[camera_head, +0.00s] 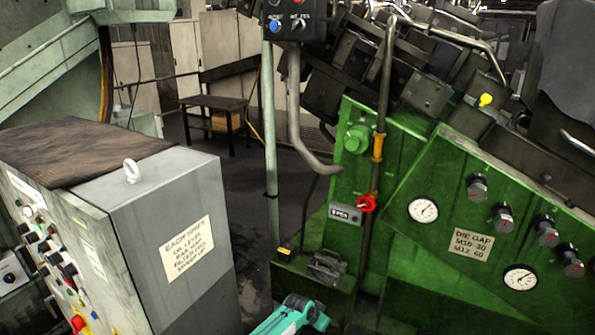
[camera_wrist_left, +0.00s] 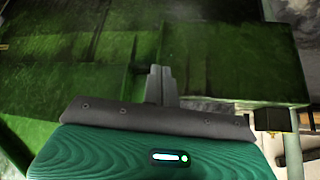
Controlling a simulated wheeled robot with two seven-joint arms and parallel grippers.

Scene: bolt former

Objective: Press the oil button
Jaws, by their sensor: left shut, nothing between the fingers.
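I cannot tell which button is the oil button, as the button labels are too small to read. A small grey box (camera_head: 345,214) with an unclear label sits on the green machine (camera_head: 410,267). A hanging control box (camera_head: 297,18) at the top carries blue and red buttons. My left gripper (camera_wrist_left: 160,84) is shut and empty in the left wrist view, pointing toward green machine surfaces; I see no button at its tips. A teal part of my own arm shows at the bottom centre of the head view. My right gripper is not in view.
A grey cabinet (camera_head: 172,215) with several buttons on its left face stands at the left. A red valve handle (camera_head: 367,203), gauges (camera_head: 423,209) and several black knobs (camera_head: 477,187) are on the green machine. Dark floor (camera_head: 240,190) lies between cabinet and machine.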

